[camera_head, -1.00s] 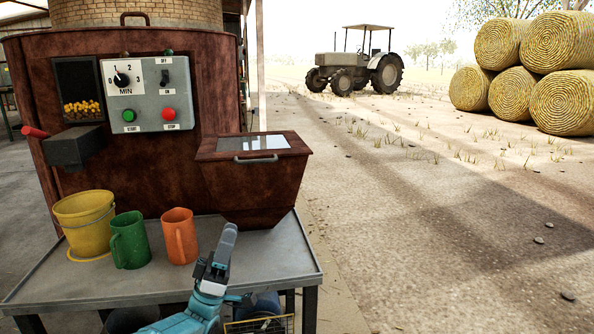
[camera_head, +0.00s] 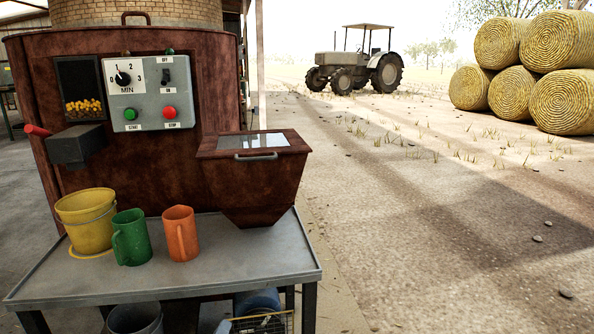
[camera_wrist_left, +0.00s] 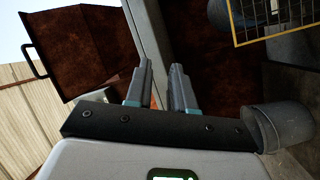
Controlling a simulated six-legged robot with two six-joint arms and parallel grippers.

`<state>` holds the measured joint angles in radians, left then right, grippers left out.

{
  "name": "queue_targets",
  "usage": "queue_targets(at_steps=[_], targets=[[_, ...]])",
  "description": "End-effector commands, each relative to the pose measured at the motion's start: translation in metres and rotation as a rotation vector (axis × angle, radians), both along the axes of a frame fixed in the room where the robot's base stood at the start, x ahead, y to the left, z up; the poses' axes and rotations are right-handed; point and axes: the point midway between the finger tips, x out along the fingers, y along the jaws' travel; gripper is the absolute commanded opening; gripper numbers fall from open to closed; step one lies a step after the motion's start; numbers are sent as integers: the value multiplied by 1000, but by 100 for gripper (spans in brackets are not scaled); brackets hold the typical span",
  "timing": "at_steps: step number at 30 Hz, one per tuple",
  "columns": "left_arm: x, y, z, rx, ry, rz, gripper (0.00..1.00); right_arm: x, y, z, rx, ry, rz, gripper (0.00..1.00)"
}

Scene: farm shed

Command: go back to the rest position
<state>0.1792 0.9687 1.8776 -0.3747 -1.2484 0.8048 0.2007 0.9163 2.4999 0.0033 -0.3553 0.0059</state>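My left gripper (camera_wrist_left: 161,66) shows in the left wrist view with its two fingers apart and nothing held between them. It is out of the head view. The left wrist view is turned on its side, with the brown hopper (camera_wrist_left: 85,45) to the left of the fingers and the table's grey edge strip (camera_wrist_left: 148,30) beyond them. The hopper also shows in the head view (camera_head: 255,180). My right gripper is in neither view.
On the metal table (camera_head: 225,265) stand a yellow bucket (camera_head: 86,222), a green mug (camera_head: 132,238) and an orange mug (camera_head: 180,234). A grey bucket (camera_head: 135,320) and a wire basket (camera_head: 262,325) are below. Open ground lies to the right.

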Motion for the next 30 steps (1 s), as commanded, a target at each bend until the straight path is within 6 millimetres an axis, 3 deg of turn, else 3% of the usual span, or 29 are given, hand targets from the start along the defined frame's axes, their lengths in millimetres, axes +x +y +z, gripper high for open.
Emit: queue_targets(at_steps=[1,3,6,9,15,18,20,21,30], targets=[[-24,-3,-34,42,144,-5,23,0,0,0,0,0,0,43],[-63,-9,-79,110,345,-30,23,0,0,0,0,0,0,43],[-128,-20,-129,202,603,-104,23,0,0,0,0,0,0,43],[-190,-30,-161,276,812,-199,23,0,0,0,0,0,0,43],[-294,-47,-189,383,1103,-416,23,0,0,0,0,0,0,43],[-340,-53,-193,440,1218,-560,23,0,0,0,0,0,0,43],[-355,-56,-194,508,1234,-679,23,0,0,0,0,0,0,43],[-352,-56,-173,522,1218,-684,23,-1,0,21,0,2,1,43],[-354,-59,-86,523,1219,-690,23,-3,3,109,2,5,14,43]])
